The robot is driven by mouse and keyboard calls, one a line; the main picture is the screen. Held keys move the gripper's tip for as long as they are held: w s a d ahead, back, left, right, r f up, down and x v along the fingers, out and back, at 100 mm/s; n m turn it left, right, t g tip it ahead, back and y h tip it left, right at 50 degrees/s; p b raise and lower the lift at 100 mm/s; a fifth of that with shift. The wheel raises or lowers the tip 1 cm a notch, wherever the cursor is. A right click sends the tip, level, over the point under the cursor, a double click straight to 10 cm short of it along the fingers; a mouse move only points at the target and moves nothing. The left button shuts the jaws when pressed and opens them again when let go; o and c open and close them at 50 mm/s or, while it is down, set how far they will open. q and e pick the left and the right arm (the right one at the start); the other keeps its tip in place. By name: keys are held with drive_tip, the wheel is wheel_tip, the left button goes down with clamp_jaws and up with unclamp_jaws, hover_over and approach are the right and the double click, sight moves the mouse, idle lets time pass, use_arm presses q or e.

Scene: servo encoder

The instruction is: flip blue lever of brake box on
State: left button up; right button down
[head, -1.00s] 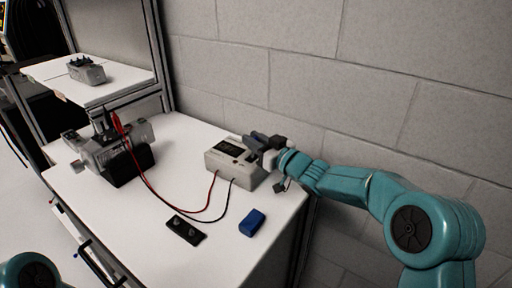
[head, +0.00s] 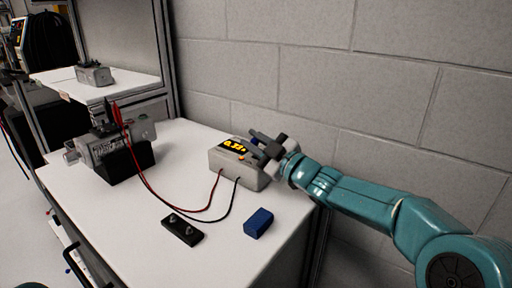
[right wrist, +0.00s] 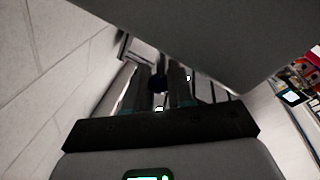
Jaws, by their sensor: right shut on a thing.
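The brake box (head: 236,178) is a light grey box near the right back edge of the table. Its display (head: 233,146) is lit with orange digits, and a small orange light shows beside it. My right gripper (head: 264,146) is over the box's right end, its dark fingers at the top face. The fingers hide the lever in the head view. In the right wrist view, a small dark bluish piece (right wrist: 157,80) sits between the fingers; it seems to be the blue lever. My left gripper is out of view.
A servo unit (head: 104,150) stands on a black block at left. Red and black leads run from it to the box. A black plate with two knobs (head: 182,229) and a blue block (head: 258,223) lie in front. A block wall stands behind.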

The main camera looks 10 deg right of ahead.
drive_tip(key=shift+f, duration=0.1)
idle(0.4)
drive_tip(key=c, duration=1)
unclamp_jaws()
drive_tip(key=shift+s, duration=0.1)
drive_tip(key=shift+c, duration=0.2)
wheel_tip(320, 180, up, 20)
drive_tip(key=p, duration=1)
